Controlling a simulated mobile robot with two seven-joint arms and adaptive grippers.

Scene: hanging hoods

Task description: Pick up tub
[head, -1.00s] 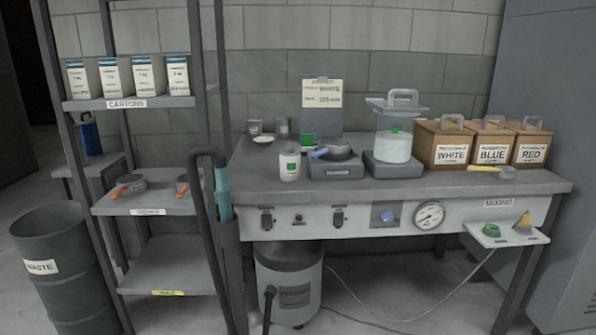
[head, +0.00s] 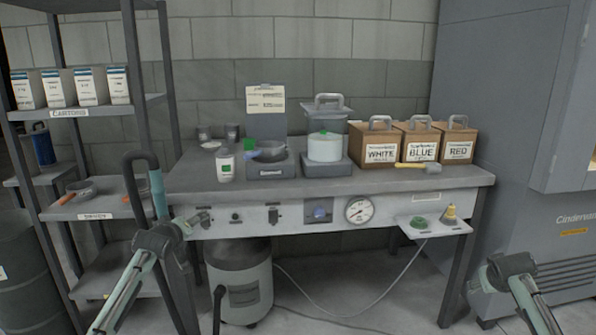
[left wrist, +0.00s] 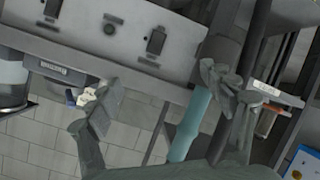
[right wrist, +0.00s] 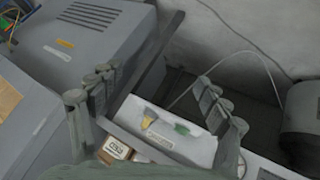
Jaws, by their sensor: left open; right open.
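A small white tub with a green label (head: 225,167) stands upright near the front left of the bench top (head: 400,180). A clear lidded container with white contents (head: 325,147) stands on a grey scale (head: 326,169). I cannot tell from its look alone which is the tub meant. My left gripper (head: 188,222) is open and empty at the bench's front left edge, below the white tub.
A pan (head: 268,152) sits on another scale. Boxes marked white (head: 381,154), blue and red stand at the back right. A shelf rack (head: 90,209) stands left, a grey cabinet (head: 520,140) right. A small side shelf (head: 434,229) juts from the bench front.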

